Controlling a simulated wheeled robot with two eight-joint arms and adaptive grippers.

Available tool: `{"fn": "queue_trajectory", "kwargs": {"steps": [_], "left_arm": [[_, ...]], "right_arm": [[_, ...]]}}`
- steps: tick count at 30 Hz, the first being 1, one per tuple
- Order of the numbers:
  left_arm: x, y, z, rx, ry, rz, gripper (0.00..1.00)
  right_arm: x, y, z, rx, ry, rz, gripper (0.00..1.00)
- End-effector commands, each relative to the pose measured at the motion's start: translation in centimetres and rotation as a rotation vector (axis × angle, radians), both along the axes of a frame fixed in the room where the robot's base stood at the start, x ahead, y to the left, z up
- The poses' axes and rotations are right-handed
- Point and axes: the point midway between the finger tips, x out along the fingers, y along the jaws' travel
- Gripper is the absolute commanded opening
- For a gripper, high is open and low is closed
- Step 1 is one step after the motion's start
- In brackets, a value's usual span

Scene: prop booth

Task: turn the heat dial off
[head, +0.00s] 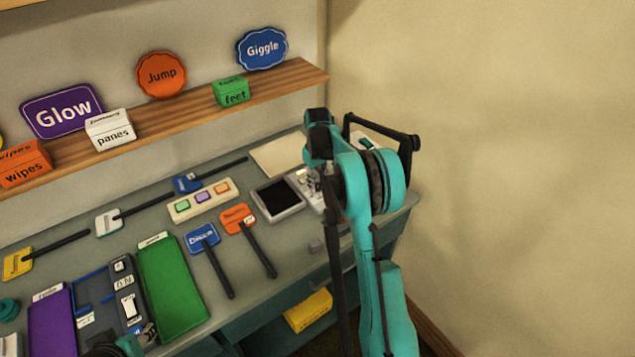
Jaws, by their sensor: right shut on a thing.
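My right gripper (319,187) is at the back right of the bench, pointing down at a pale panel (303,181) with small dark marks. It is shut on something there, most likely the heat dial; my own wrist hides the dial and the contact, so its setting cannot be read. My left gripper (140,338) is low at the bottom left, partly cut off by the frame edge, near the green tray. Whether its jaws are open or shut cannot be made out.
Beside the panel are a dark-screened box (277,199) and a strip with three coloured buttons (202,200). Several paddles with dark handles, such as the orange one (238,218), lie on the bench. A green tray (171,288) is at front left. A shelf (190,121) holds signs and boxes above.

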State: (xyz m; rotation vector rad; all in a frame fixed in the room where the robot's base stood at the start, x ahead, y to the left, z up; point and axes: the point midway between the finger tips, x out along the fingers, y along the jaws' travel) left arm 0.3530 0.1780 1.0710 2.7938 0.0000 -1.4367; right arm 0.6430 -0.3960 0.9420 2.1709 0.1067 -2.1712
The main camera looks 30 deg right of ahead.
Motion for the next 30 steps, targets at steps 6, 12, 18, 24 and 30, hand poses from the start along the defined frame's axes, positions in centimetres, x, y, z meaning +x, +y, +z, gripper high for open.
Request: {"fn": "queue_trajectory", "kwargs": {"steps": [6,12,18,24,30], "left_arm": [[0.00,0.00,0.19,0.000,0.000,0.000,0.40],[0.00,0.00,0.31,0.000,0.000,0.000,0.40],[0.00,0.00,0.40,0.000,0.000,0.000,0.40],[0.00,0.00,0.46,0.000,0.000,0.000,0.40],[0.00,0.00,0.49,0.000,0.000,0.000,0.40]], "right_arm": [[0.02,-0.01,0.03,0.000,0.000,-0.204,0.00],[0.02,-0.01,0.03,0.000,0.000,-0.392,0.00],[0.02,-0.01,0.03,0.000,0.000,-0.561,0.00],[0.02,-0.01,0.02,0.000,-0.001,-0.692,0.00],[0.02,-0.01,0.01,0.000,-0.001,-0.775,0.00]]}}
